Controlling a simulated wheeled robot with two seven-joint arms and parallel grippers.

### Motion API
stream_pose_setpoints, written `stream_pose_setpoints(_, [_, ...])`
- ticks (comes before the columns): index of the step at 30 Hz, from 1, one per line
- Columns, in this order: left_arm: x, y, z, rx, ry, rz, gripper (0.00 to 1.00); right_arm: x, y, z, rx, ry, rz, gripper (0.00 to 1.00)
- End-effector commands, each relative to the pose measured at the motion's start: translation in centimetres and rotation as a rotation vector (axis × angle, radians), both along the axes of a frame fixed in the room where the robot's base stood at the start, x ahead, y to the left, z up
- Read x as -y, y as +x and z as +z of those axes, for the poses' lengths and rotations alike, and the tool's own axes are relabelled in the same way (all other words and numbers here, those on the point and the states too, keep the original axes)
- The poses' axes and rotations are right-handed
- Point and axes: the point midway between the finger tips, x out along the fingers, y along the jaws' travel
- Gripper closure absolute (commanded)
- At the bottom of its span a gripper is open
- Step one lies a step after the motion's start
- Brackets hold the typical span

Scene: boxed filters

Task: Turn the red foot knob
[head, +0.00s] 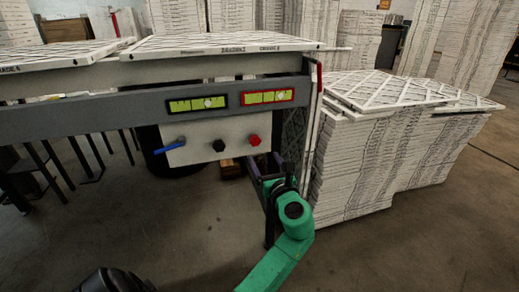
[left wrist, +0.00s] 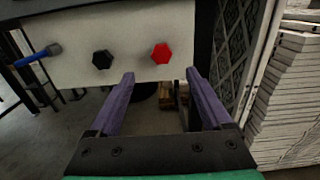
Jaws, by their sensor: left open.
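The red knob (head: 253,140) sits at the right end of a white panel (head: 200,133) under the table's front beam. In the left wrist view the red knob (left wrist: 161,53) looks six-sided and shows whole. It appears just above the gap between the fingertips. My left gripper (head: 266,160), on a green arm, is below and slightly right of the knob in the head view. Its purple fingers (left wrist: 160,76) are open with nothing between them. No contact with the knob shows. My right gripper does not show.
A black knob (head: 219,145) and a blue lever (head: 169,147) sit left of the red knob. Two yellow-green gauges (head: 267,97) are on the beam above. Stacked white filters (head: 350,165) stand close to the right of my left arm. Open floor lies in front.

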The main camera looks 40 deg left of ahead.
Motion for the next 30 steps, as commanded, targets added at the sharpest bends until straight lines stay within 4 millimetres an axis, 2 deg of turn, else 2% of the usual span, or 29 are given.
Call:
stream_pose_setpoints(3, [-2.7,1.9,-0.2,0.003,0.001,0.0,0.17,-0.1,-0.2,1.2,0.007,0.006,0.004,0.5])
stream_pose_setpoints(9, [-6.9,4.8,-0.3,0.001,-0.002,-0.001,0.17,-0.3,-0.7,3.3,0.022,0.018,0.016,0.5])
stream_pose_setpoints(10, [-7.3,5.1,-0.3,0.001,-0.001,-0.001,0.17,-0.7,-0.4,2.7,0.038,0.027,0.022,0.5])
stream_pose_setpoints(15, [-8.8,6.2,-0.2,0.0,-0.004,-0.003,0.17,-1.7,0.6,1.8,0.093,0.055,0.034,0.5])
stream_pose_setpoints(22, [-8.9,6.2,-0.1,0.0,-0.004,-0.003,0.17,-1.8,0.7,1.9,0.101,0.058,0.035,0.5])
stream_pose_setpoints(23, [-8.9,6.2,-0.1,0.0,-0.004,-0.003,0.25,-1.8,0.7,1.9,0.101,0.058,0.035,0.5])
stream_pose_setpoints(24, [-8.9,6.2,-0.1,0.0,-0.004,-0.003,0.4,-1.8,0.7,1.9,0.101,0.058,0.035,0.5])
stream_pose_setpoints(28, [-8.9,6.2,-0.2,0.0,-0.004,-0.004,0.9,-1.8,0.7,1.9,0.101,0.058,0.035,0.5])
stream_pose_setpoints(29, [-8.8,6.2,-0.2,0.0,-0.004,-0.004,1.0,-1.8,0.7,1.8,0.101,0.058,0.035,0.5])
stream_pose_setpoints(30, [-8.8,6.2,-0.2,0.0,-0.004,-0.004,1.0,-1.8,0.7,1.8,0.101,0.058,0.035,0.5])
